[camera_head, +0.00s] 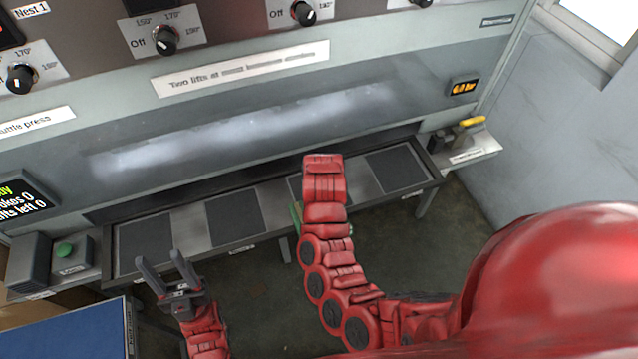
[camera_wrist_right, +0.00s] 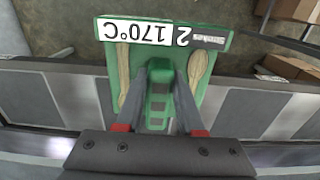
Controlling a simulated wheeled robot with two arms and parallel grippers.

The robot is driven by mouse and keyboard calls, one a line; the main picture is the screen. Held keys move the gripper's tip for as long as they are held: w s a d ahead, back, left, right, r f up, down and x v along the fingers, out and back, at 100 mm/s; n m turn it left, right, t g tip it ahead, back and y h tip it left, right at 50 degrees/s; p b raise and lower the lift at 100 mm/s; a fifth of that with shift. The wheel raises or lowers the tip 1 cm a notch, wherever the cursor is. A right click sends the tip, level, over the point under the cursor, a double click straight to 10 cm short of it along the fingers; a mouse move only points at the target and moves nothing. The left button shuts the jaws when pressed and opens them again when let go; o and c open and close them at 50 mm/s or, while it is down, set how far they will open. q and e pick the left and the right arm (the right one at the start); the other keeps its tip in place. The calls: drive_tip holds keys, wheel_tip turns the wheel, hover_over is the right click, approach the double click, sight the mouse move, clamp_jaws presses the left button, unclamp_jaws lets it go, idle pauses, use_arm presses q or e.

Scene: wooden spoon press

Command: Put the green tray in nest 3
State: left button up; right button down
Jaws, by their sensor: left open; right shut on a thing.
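The green tray (camera_wrist_right: 215,100) fills the middle of the right wrist view. Its label reads 170°C, 2 strokes, and pale wooden pieces (camera_wrist_right: 198,70) lie along both sides. My right gripper (camera_wrist_right: 160,80) is shut on its middle green grip. The tray overlaps the shelf's front edge in that view; its height above it is unclear. In the head view only a green sliver (camera_head: 297,214) shows beside my right arm, which hides the right gripper and part of the third dark pad from the left (camera_head: 296,188). My left gripper (camera_head: 160,260) is open and empty at lower left.
The press shelf holds several dark pads, including the leftmost (camera_head: 145,240), second (camera_head: 235,218) and rightmost (camera_head: 395,170); these look bare. A green button box (camera_head: 68,252) stands left, a yellow-handled part (camera_head: 472,122) right. A blue surface (camera_head: 65,335) is at lower left.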

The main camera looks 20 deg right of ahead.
drive_tip(key=w, duration=0.1)
drive_tip(key=w+d, duration=0.1)
drive_tip(key=w, duration=0.1)
drive_tip(key=shift+f, duration=0.1)
drive_tip(key=w+b, duration=0.2)
drive_tip(key=w+d+f+b, duration=0.1)
drive_tip(key=w+b, duration=0.2)
drive_tip(key=w+d+b, duration=0.1)
drive_tip(key=w+b, duration=0.1)
drive_tip(key=b, duration=0.1)
drive_tip(key=shift+w+f, duration=0.35)
drive_tip(key=shift+f, duration=0.05)
drive_tip(key=shift+w+d+r+b, duration=0.15)
drive_tip(key=shift+w+b, duration=0.05)
drive_tip(key=shift+w, duration=0.3)
drive_tip(key=shift+w+d+r+b, duration=0.1)
drive_tip(key=shift+w+d+b, duration=0.05)
drive_tip(key=shift+w, duration=0.3)
drive_tip(key=shift+w+d+r, duration=0.1)
drive_tip(key=shift+w+d, duration=0.05)
drive_tip(key=shift+w, duration=0.2)
wheel_tip(320, 180, down, 2)
drive_tip(key=shift+f+p, duration=0.15)
drive_tip(key=shift+p, duration=0.85)
drive_tip(key=shift+f, duration=0.65)
